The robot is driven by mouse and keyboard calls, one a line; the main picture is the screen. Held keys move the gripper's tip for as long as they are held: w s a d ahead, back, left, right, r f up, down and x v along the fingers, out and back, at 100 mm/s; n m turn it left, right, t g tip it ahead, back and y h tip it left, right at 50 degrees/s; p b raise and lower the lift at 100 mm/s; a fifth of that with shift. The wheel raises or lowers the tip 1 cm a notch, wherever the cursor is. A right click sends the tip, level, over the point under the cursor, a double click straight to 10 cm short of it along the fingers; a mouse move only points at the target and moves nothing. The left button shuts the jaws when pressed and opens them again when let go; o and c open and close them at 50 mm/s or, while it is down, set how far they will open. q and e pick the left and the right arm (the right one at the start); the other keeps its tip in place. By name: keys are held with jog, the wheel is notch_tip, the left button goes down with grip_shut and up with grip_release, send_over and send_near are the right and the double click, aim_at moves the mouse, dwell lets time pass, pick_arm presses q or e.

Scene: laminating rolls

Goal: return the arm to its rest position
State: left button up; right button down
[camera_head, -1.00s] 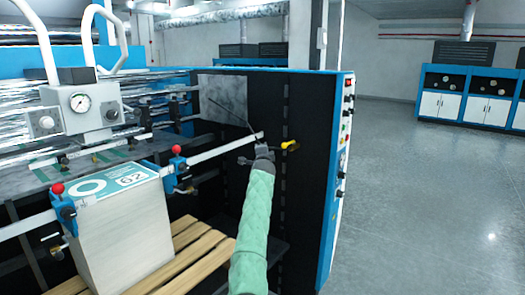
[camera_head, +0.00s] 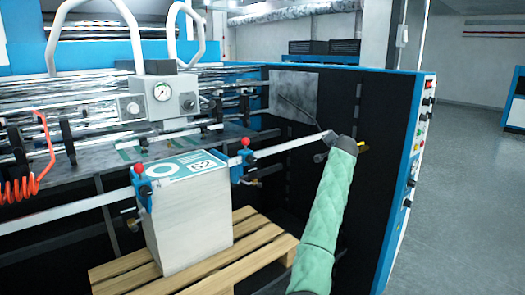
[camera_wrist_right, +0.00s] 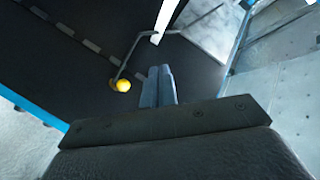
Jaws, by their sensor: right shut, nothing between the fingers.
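My right arm, in a green sleeve, reaches up from the lower right of the head view. Its dark right gripper (camera_head: 324,153) is in front of the machine's black side panel (camera_head: 378,110), near the end of a metal bar. In the right wrist view the gripper fingers (camera_wrist_right: 158,74) are together, with nothing between them. A yellow knob (camera_head: 364,147) on a lever shows just right of the wrist, partly hidden by my arm. The knob (camera_wrist_right: 122,86) is left of the fingertips in the wrist view, apart from them in the picture. My left gripper is not in view.
A paper stack (camera_head: 190,225) stands on a wooden pallet (camera_head: 255,262), left of my arm. Red-topped blue clamps (camera_head: 243,165) sit on the bar by it. A gauge box (camera_head: 158,97) is above. Open floor (camera_head: 468,190) lies right of the machine.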

jog(key=s+f+n+g+y, duration=0.1)
jog(key=s+n, duration=0.3)
jog(key=s, duration=0.5)
jog(key=s+a+f+n+g, duration=0.2)
jog(key=s+a+f+g, duration=0.15)
jog(key=s+f, duration=1)
jog(key=s+a+f+n+g+y, duration=0.1)
jog(key=s+a+f+n+g, duration=0.2)
jog(key=s+f, duration=1.05)
jog(key=s+a+f+n+g, duration=0.2)
jog(key=s+a+f, duration=0.3)
jog(key=s+f, duration=0.9)
jog(key=s+f+g, duration=0.2)
jog(key=s+f, duration=0.8)
jog(key=s, duration=0.3)
jog(key=s+f+g, duration=0.2)
jog(key=s+f, duration=0.9)
jog(key=s, duration=0.3)
jog(key=shift+s+n+g, duration=0.2)
jog(key=shift+n+g, duration=0.15)
jog(key=shift+n, duration=0.05)
